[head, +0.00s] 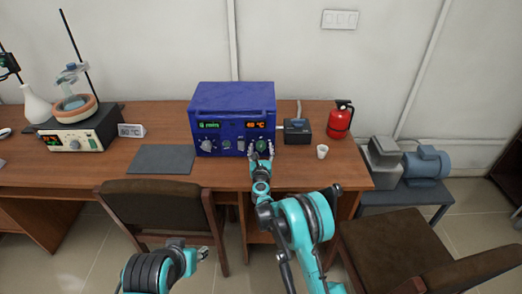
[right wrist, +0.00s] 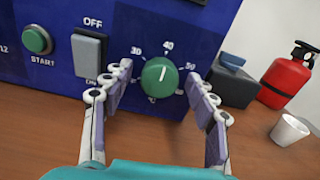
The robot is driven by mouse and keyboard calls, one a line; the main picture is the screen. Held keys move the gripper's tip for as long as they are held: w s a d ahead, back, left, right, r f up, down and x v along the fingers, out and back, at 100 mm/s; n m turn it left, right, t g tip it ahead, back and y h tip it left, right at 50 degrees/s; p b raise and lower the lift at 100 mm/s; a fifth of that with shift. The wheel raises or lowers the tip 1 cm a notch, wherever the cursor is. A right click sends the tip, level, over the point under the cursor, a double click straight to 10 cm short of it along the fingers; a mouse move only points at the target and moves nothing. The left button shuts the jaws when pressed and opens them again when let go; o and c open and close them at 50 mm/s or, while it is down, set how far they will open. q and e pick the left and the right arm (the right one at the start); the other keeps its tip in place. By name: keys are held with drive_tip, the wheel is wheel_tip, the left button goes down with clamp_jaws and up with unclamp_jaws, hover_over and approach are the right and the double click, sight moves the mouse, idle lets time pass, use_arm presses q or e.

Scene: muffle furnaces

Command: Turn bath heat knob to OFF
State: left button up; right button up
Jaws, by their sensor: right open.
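A blue box unit (head: 232,95) stands on the desk with two lit displays. Its green round knob (right wrist: 160,77) has a scale marked 30, 40, 50 and °C; its white line points up, slightly right, near 40. My right gripper (right wrist: 161,72) is open, with its fingertips on either side of the knob; contact is unclear. A heating bath (head: 78,135) with a flask stands at the left of the desk, with a pale front knob (head: 75,145). My left gripper (head: 200,254) is low in front of the desk, away from both units; its jaws are unclear.
A grey rocker switch (right wrist: 89,55) marked OFF and ON and a green START button (right wrist: 37,40) sit left of the green knob. A white cup (head: 322,151), dark box (head: 297,132) and red extinguisher (head: 340,120) stand to the right. Chairs (head: 160,212) stand in front.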

drive_tip(key=c, duration=1.2)
drive_tip(key=shift+o, duration=0.2)
drive_tip(key=n, duration=0.5)
drive_tip(key=shift+a+n, duration=0.1)
drive_tip(key=shift+n, duration=0.2)
drive_tip(key=n, duration=1.1)
drive_tip(key=shift+a+f, duration=0.1)
drive_tip(key=n, duration=0.5)
drive_tip(key=shift+n, duration=0.3)
drive_tip(key=shift+f, duration=0.1)
